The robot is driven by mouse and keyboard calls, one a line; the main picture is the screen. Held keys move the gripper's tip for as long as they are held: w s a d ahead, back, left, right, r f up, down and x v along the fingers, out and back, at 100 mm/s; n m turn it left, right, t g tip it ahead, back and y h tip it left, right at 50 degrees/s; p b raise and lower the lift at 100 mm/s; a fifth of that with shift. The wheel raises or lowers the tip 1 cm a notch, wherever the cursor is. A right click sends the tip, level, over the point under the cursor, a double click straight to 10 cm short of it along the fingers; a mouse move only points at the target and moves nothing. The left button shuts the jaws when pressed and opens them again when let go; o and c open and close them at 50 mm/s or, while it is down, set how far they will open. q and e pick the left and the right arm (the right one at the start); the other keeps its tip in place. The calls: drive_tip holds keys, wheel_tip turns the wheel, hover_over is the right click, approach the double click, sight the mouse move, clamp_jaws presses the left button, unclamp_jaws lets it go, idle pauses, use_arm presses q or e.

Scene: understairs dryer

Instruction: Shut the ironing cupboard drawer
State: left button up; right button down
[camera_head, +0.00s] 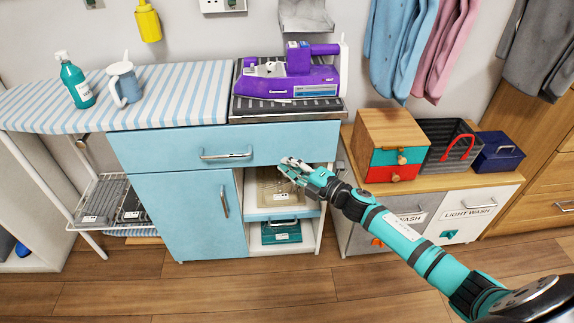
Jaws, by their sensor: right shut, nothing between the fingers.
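The ironing cupboard (190,215) is light blue and stands under the striped ironing board. Its wide drawer (160,148) runs across the top, with a silver bar handle (226,155) in the middle. I cannot tell how far the drawer front stands out from the cupboard. My right gripper (285,166) is shut and empty. In the picture it overlaps the drawer's lower edge, right of the handle; whether it touches the front is unclear. My left gripper is out of view.
Below the drawer are a blue door (185,210) and an open shelf bay with a basket (275,190). A purple iron (290,78) stands on top. At right, a wooden counter (400,187) carries small boxes. The wood floor (210,290) in front is clear.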

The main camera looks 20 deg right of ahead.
drive_tip(key=v, duration=0.8)
wheel_tip(320, 180, down, 13)
drive_tip(key=s+d+m+g+h, duration=0.1)
drive_tip(key=s+d+m+h, duration=0.2)
drive_tip(key=m+h, duration=0.45)
drive_tip(key=s+a+f+m+g+h, duration=0.1)
drive_tip(key=s+a+f+m+g, duration=0.1)
drive_tip(key=s+f+m+g, duration=0.45)
drive_tip(key=s+a+f+m+g+h, duration=0.15)
drive_tip(key=s+f+m, duration=0.25)
drive_tip(key=s+f, duration=0.55)
drive_tip(key=s+a+f+m+g+y, duration=0.1)
drive_tip(key=s+a+f+m+g, duration=0.1)
drive_tip(key=s+a+f+g, duration=0.3)
drive_tip(key=s+a+f+m+y, duration=0.1)
drive_tip(key=s+a+f+m, duration=0.15)
drive_tip(key=s, duration=0.45)
use_arm(q)
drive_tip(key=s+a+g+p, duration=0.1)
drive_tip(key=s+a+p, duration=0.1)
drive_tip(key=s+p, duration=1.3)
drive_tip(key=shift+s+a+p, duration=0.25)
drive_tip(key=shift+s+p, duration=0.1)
drive_tip(key=shift+p, duration=0.1)
use_arm(e)
drive_tip(key=s+d+n+g, duration=0.1)
drive_tip(key=s+d, duration=0.2)
drive_tip(key=s, duration=1.2)
drive_tip(key=shift+s+r, duration=0.2)
